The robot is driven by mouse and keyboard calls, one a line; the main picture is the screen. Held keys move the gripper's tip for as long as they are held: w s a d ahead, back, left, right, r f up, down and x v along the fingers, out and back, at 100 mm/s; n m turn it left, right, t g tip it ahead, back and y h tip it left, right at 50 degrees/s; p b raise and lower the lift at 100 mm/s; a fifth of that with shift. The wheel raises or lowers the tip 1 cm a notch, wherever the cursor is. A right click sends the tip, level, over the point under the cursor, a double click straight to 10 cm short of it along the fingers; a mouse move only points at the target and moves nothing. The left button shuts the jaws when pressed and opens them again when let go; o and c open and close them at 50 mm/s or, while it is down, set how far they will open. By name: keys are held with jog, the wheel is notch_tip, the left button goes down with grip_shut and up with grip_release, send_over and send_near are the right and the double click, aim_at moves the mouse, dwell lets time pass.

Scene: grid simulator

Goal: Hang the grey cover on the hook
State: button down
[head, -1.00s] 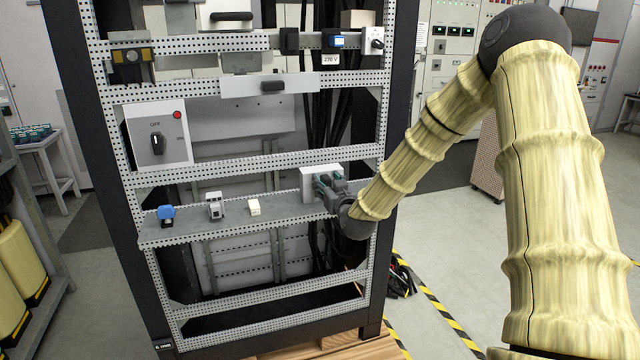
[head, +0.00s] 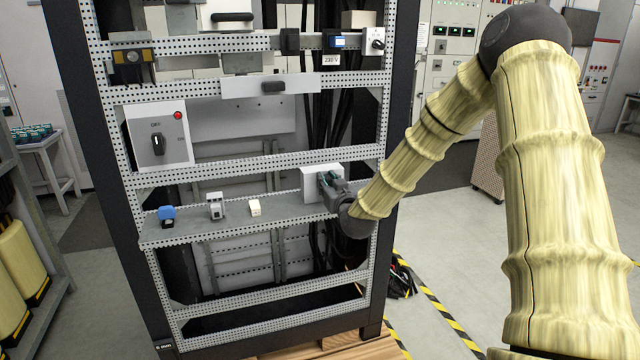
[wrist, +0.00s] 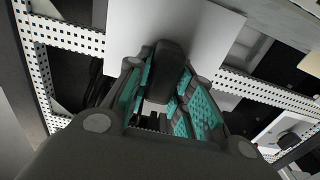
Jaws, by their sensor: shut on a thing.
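The grey cover (head: 313,184) is a pale flat plate with a dark handle. It is at the right end of the rack's lower shelf, in front of my gripper (head: 328,184). In the wrist view, the cover (wrist: 215,35) fills the top middle, and its dark handle (wrist: 166,68) sits between the teal-padded fingers of my gripper (wrist: 160,82). My gripper is shut on the handle. I cannot tell whether the plate's lower edge touches the shelf. I cannot clearly make out which part of the rack is the hook.
The perforated rack (head: 250,165) surrounds the cover. A switch box (head: 160,140) is at left. A blue part (head: 167,214), a grey part (head: 216,207) and a white block (head: 255,207) stand on the shelf (head: 285,211).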

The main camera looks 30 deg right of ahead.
jog(key=shift+r+p, duration=0.3)
jog(key=shift+r, duration=0.5)
jog(key=shift+r, duration=0.15)
jog(key=v, duration=0.8)
dwell(0.7)
dwell(0.4)
